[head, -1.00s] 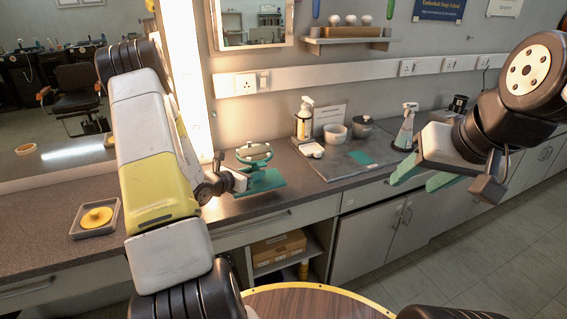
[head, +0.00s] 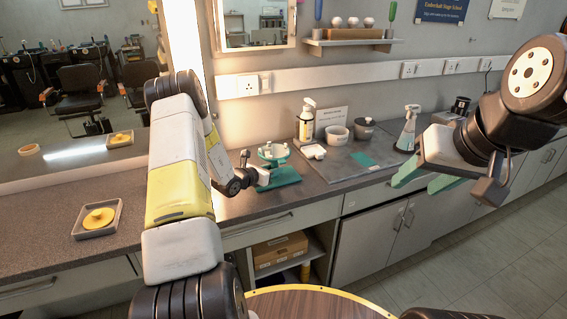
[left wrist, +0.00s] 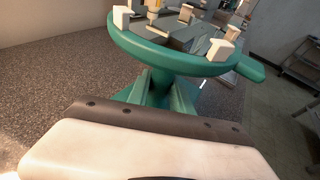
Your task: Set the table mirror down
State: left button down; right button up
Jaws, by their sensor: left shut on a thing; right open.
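The table mirror (head: 274,152) has a round green frame with small white clips on a green stand, and it is over the counter at the head view's centre. In the left wrist view its round head (left wrist: 175,58) is close in front of the gripper, tilted face-up. My left gripper (head: 261,177) is shut on the mirror, reaching it from the left; its fingertips are hard to separate from the green stand. I cannot tell whether the stand touches the counter. My right gripper (head: 418,179) is open and empty, with green fingers, in front of the counter at right.
A tray (head: 79,229) with a yellow disc (head: 99,218) stands at left. Bare counter lies between tray and mirror.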

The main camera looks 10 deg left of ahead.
pick_arm(q)
jog(key=shift+r, duration=0.1)
jog(key=c, duration=1.1)
grip_release()
jog(key=shift+f, duration=0.2)
jog(key=shift+c, duration=0.2)
